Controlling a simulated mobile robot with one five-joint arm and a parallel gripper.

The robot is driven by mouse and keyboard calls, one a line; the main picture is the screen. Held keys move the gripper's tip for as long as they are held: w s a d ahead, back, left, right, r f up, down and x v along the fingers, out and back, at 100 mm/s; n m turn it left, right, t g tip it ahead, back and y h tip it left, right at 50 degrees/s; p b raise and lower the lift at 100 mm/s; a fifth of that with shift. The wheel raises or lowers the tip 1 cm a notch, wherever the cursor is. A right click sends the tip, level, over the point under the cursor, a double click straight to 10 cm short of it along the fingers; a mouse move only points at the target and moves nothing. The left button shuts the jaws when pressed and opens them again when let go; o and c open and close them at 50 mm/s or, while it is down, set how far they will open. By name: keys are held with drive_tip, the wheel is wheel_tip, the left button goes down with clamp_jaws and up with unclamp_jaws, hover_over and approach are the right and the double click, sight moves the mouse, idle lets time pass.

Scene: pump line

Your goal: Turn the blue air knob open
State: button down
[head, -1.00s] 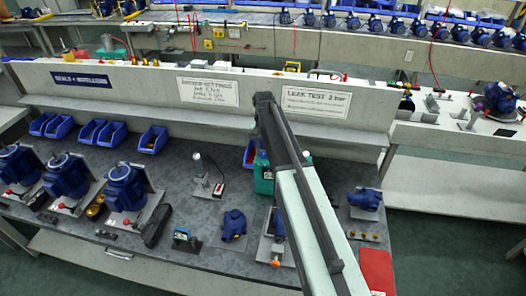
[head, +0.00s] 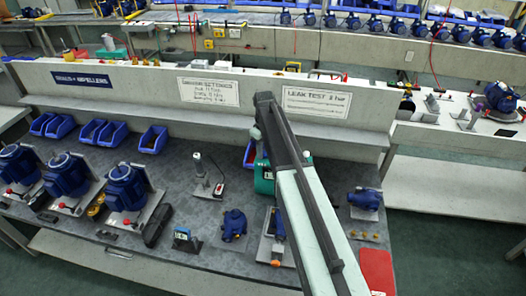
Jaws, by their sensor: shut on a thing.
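I cannot pick out the blue air knob for certain. A blue part (head: 279,222) stands on a grey plate (head: 266,250) at the front of the bench, partly covered by my arm. An orange-red knob (head: 276,263) sits at the front of that plate. My arm runs from the bottom right up to the middle of the head view, and its end bends out of sight. My gripper is hidden behind the arm, so its jaws and whatever is between them do not show.
A green container (head: 264,180) stands behind the arm. A blue pump casing (head: 233,224) and a small gauge box (head: 186,238) stand left of it. Larger blue pumps (head: 125,188) fill the left.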

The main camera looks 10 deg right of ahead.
drive_tip(key=shift+w+n, duration=0.15)
drive_tip(key=shift+n, duration=1.55)
drive_tip(key=c, duration=1.1)
unclamp_jaws()
drive_tip(key=shift+o, duration=0.2)
wheel_tip(320, 180, up, 8)
drive_tip(key=p, duration=0.8)
drive_tip(key=shift+f, duration=0.1)
